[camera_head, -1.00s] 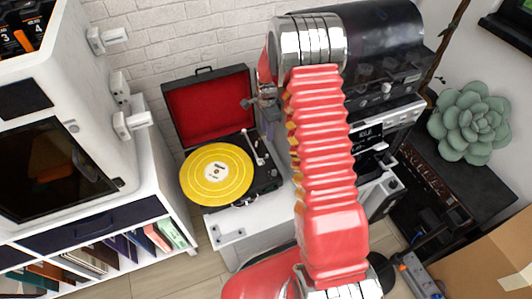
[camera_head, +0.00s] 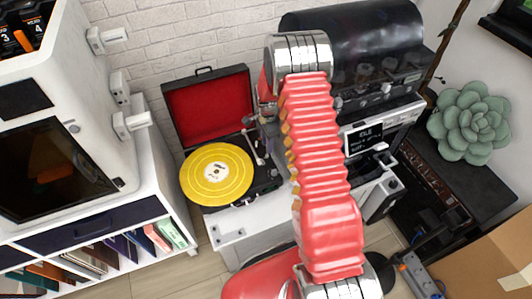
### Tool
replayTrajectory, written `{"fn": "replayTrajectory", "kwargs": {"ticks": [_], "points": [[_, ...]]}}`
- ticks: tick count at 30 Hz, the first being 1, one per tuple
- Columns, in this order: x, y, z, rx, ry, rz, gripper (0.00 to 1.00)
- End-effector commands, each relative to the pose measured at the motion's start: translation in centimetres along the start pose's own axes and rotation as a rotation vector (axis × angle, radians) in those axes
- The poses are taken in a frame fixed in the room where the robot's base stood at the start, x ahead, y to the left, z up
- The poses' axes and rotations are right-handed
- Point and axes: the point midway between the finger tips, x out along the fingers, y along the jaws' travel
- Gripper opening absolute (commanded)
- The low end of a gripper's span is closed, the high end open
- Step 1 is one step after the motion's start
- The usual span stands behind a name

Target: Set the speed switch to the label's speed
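A black record player (camera_head: 262,184) with an open red-lined lid (camera_head: 213,107) stands on a white cabinet. A yellow record (camera_head: 203,186) lies flat on it, with a white centre label (camera_head: 215,170); the label's print is too small to read. The tonearm (camera_head: 252,147) is at the record's right. I cannot make out the speed switch; it is too small or hidden. My red arm rises from the bottom and bends over the back right. My gripper is mostly hidden behind the arm, near the deck's right back corner, and its fingers cannot be made out.
A dark-lidded machine (camera_head: 352,50) with a small screen (camera_head: 363,137) stands behind and right of my arm. A white shelf unit (camera_head: 158,185) with sleeves is at left. A succulent (camera_head: 468,124) and cardboard box (camera_head: 490,262) are at right.

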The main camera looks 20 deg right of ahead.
Motion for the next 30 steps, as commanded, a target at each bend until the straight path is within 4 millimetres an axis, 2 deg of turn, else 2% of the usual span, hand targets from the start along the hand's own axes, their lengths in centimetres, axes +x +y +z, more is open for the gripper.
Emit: {"fn": "replayTrajectory", "kwargs": {"ticks": [6,12,24,30], "points": [[3.3,0.0,0.0,0.000,0.000,0.001,0.28],[5.3,0.0,0.0,0.000,0.000,0.001,0.28],[6.0,0.0,0.0,0.000,0.000,-0.001,0.28],[5.9,0.0,0.0,0.001,0.000,-0.001,0.15]]}}
